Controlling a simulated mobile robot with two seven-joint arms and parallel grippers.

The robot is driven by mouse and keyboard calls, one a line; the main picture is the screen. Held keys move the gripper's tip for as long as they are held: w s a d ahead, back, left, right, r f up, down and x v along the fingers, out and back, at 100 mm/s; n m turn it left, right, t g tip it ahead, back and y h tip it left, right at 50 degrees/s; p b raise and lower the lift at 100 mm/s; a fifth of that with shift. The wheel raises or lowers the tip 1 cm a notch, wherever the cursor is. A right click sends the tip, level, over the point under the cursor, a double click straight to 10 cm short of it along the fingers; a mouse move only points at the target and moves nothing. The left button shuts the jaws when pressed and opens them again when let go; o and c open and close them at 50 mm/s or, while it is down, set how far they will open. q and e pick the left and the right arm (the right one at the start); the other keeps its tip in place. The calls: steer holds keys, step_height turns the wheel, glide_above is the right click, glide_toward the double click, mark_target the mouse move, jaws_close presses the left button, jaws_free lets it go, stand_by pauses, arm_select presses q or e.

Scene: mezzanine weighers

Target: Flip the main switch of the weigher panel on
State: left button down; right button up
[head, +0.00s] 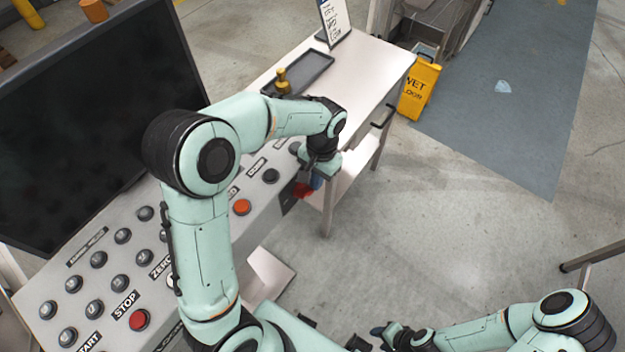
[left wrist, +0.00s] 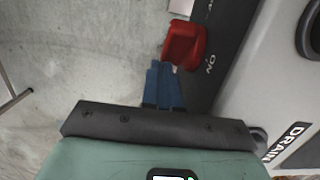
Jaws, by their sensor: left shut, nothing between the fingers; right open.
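The weigher panel (head: 103,275) slopes across the left of the head view. Its red main switch (head: 302,190) is on the panel's right end, partly hidden by my left arm. The left wrist view shows the red switch (left wrist: 185,42) on a dark plate, with the ON lettering (left wrist: 209,65) beside its lower end. My left gripper (head: 316,183) is shut and empty; its blue fingertips (left wrist: 164,68) are at the switch's lower edge. I cannot tell whether they touch it. My right gripper (head: 371,337) is open, low over the floor at the bottom.
A dark screen (head: 95,120) stands behind the panel's buttons, which include a red stop button (head: 139,319). A white table (head: 367,75) with a dark tray (head: 305,72) stands beyond my left arm.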

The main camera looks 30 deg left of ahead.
arm_select(q)
steer(key=shift+r, duration=0.1)
stand_by(0.4)
steer(key=w+r+p, duration=0.3)
steer(key=w+r, duration=0.6)
steer(key=r, duration=0.1)
steer(key=shift+d+r+p, duration=0.3)
steer(key=shift+d, duration=0.05)
arm_select(e)
steer(key=w+r, duration=0.5)
steer(key=shift+w+t, duration=0.3)
steer(key=shift+t, duration=0.1)
arm_select(q)
steer(key=shift+s, duration=0.1)
arm_select(e)
steer(key=shift+d, duration=0.1)
